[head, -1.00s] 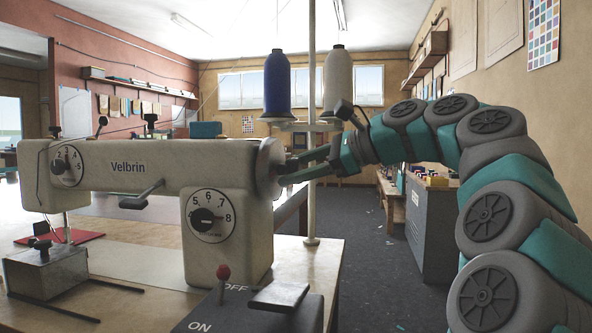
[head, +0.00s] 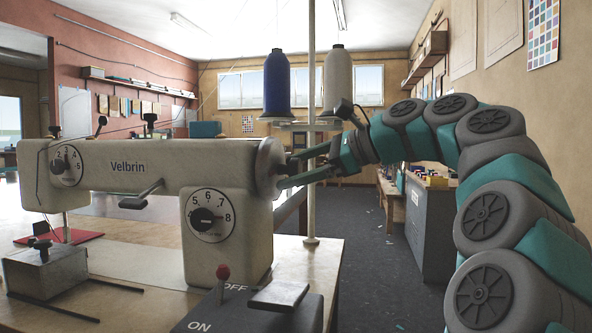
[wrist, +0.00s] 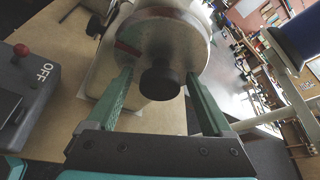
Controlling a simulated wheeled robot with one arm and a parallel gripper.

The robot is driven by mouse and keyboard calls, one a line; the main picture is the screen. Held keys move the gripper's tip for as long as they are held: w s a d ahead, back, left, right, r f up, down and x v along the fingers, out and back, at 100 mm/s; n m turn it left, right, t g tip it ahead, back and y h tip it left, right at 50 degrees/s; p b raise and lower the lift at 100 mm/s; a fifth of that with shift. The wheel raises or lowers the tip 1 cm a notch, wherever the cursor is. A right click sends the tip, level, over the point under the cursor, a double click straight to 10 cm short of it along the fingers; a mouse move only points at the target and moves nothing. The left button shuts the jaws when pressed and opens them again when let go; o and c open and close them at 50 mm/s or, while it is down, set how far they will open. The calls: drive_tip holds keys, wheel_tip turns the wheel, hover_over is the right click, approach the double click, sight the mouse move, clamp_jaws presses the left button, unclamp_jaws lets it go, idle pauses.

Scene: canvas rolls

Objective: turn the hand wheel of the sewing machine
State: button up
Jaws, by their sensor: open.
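The cream sewing machine (head: 150,165) marked Velbrin stands on a wooden table. Its hand wheel (head: 267,165) is a pale disc on the right end of the machine. In the wrist view the hand wheel (wrist: 187,38) shows a dark red mark on its left side. A black knob (wrist: 160,83) sticks out from the wheel's face towards me. My gripper (head: 287,171) is open beside the wheel. In the wrist view my gripper (wrist: 160,92) has one finger on each side of the knob, with a gap on both sides. Whether the fingertips touch the wheel's face cannot be told.
A thin pole (head: 311,200) rises close behind my gripper. A blue thread cone (head: 277,85) and a pale cone (head: 338,85) stand above it. A switch box (head: 245,312) with a red-knobbed lever (head: 223,272) is in front. Floor to the right is open before a grey cabinet (head: 430,225).

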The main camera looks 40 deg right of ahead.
drive_tip(key=shift+s, duration=0.1)
drive_tip(key=v, duration=0.7)
drive_tip(key=shift+s+d, duration=0.2)
drive_tip(key=shift+s, duration=0.05)
